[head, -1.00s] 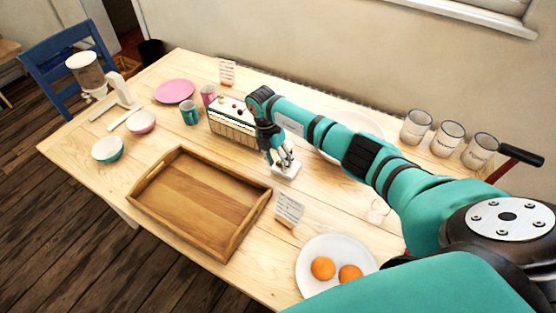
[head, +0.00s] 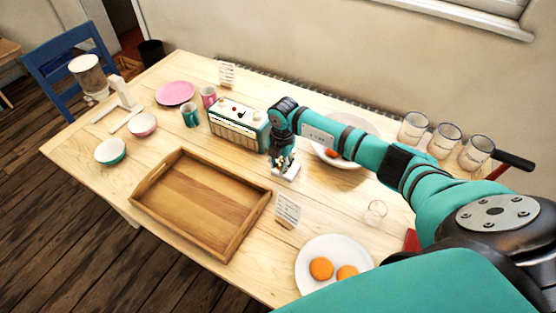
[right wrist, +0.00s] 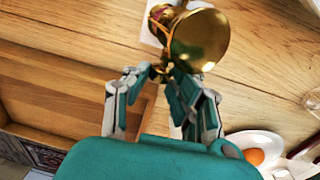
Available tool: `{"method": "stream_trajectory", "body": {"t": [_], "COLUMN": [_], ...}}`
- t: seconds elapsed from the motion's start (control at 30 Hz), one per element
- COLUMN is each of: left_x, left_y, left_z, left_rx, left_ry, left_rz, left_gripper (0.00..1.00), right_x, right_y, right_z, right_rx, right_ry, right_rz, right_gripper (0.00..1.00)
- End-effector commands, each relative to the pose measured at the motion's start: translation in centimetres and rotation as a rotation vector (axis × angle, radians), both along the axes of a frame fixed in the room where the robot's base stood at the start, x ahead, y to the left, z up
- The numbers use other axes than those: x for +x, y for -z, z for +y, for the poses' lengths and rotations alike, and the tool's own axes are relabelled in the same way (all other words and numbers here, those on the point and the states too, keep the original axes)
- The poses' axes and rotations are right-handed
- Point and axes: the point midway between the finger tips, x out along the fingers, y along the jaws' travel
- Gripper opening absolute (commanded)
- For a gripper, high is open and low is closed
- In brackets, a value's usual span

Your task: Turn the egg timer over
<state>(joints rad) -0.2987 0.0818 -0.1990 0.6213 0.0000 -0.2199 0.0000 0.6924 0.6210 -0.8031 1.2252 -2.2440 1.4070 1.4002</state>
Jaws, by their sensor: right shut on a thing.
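A brass, flared, shiny thing (right wrist: 203,38), which I take to be the egg timer, shows at the top of the right wrist view. It is tilted in that view, with a narrow part near the fingers. My right gripper (right wrist: 162,85) is shut on it. In the head view the right gripper (head: 281,163) points down over a small white square pad (head: 290,173), right of the wooden tray; the fingers largely hide the brass thing there. I cannot tell whether it touches the pad. My left gripper is not in view.
The wooden tray (head: 167,219) lies left of the gripper and a radio (head: 236,126) stands behind it. A small card (head: 288,208), a clear glass thing (head: 375,211) and a white plate (head: 308,251) with orange round things are nearer.

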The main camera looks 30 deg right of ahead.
Motion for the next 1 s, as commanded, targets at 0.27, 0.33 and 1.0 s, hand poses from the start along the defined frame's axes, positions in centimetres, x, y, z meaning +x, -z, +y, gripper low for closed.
{"method": "stream_trajectory", "body": {"t": [0.27,0.33,1.0], "left_x": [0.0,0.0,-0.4], "left_y": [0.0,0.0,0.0], "left_z": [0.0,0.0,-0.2], "left_rx": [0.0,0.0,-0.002], "left_ry": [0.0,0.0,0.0], "left_rz": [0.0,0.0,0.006], "left_gripper": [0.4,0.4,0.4], "right_x": [-0.1,-0.1,-0.1], "right_y": [0.0,0.0,-0.9], "right_z": [-0.1,-0.1,-0.2], "right_rx": [0.042,0.041,0.04], "right_ry": [0.001,0.001,0.0], "right_rz": [-0.073,-0.072,-0.073], "right_gripper": [0.0,0.0,0.47]}}
